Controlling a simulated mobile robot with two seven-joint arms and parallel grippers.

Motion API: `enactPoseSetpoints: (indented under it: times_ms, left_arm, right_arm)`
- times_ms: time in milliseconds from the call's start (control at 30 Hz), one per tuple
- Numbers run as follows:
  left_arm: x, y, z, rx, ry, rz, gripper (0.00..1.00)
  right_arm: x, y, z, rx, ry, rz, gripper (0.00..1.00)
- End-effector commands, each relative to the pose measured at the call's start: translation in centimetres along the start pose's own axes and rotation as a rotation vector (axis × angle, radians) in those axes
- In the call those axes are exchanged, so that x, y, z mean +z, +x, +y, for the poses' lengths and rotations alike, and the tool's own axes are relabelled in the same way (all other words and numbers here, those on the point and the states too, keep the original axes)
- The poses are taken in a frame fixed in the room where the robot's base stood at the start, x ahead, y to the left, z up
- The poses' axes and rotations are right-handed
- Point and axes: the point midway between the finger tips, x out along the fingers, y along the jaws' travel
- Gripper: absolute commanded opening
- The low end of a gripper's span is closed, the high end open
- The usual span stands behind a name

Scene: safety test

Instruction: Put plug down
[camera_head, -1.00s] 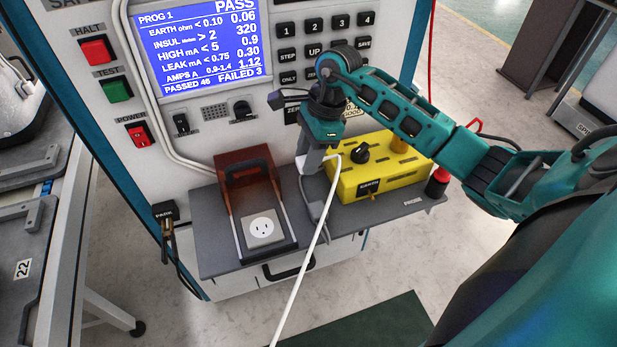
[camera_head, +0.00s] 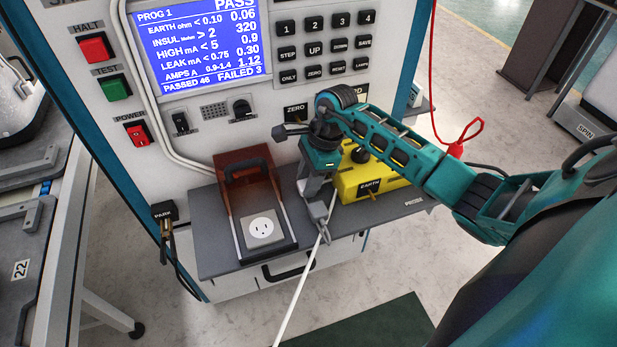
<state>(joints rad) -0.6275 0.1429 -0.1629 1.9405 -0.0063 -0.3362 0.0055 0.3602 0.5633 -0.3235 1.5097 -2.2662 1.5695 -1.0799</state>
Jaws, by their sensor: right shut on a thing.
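My right gripper (camera_head: 322,228) points down over the grey shelf, between the outlet box and the yellow box. It is shut on the plug, which is mostly hidden by the fingers. The plug's white cord (camera_head: 296,287) runs from the fingers down and left past the shelf's front edge. The white outlet socket (camera_head: 262,228) to the left of the gripper is empty, and its reddish see-through cover (camera_head: 243,168) stands raised. My left gripper is not in view.
The grey shelf (camera_head: 213,245) is attached to the tester panel with its screen (camera_head: 200,40) and buttons. The yellow box (camera_head: 378,181) with a black knob stands just right of the gripper. A red lead (camera_head: 433,75) hangs at the right.

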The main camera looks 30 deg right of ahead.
Motion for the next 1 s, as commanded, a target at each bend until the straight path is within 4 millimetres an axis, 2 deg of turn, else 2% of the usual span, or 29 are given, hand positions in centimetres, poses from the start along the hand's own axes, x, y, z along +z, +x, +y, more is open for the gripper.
enactPoseSetpoints:
  times_ms: [133,167,400,767,867,1000]
  left_arm:
    - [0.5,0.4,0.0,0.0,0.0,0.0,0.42]
    - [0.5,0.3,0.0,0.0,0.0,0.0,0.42]
    - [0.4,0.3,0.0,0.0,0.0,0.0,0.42]
    - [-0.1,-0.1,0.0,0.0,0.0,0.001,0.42]
    - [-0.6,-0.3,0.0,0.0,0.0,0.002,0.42]
    - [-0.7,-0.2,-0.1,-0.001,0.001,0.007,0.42]
  right_arm:
    - [-0.2,0.6,0.0,0.0,0.0,0.0,0.06]
    - [-0.1,0.6,0.0,0.0,0.0,0.0,0.38]
    - [-0.1,0.5,0.0,0.001,0.0,-0.001,0.61]
    - [0.1,-0.1,0.0,0.0,0.0,-0.001,0.63]
    - [0.2,-1.2,-0.1,-0.002,0.0,0.0,0.63]
    - [0.0,-4.2,-0.2,-0.006,-0.002,0.004,0.63]
